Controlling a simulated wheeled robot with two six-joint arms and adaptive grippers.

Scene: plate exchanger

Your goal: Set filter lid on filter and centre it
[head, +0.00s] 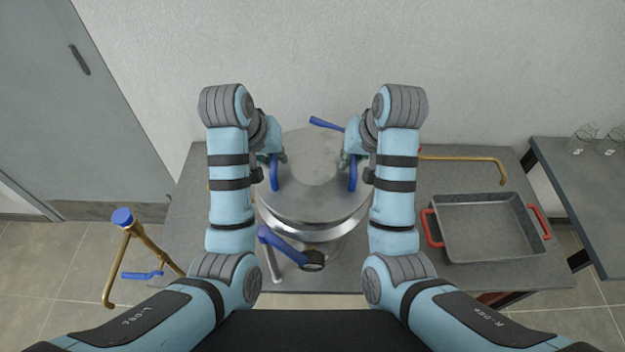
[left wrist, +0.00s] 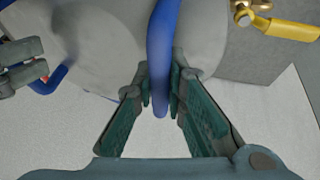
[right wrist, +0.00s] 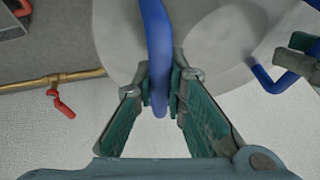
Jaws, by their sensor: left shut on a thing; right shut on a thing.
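The filter lid (head: 310,205) is a round grey metal disc with a blue handle on each side. It is above the filter (head: 318,231), whose shiny rim shows along the lid's near edge. I cannot tell whether lid and rim touch all round. My left gripper (head: 278,160) is shut on the lid's left blue handle (head: 273,178), which also shows between the fingers in the left wrist view (left wrist: 161,50). My right gripper (head: 349,158) is shut on the right blue handle (head: 353,178), seen also in the right wrist view (right wrist: 156,40). My arms hide the lid's sides.
A blue-handled lever (head: 282,244) stands at the filter's near side, and another blue lever (head: 326,124) behind it. A grey tray with red handles (head: 485,254) is on the table at right. A brass pipe (head: 465,159) runs behind it. Brass piping (head: 120,262) stands at left.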

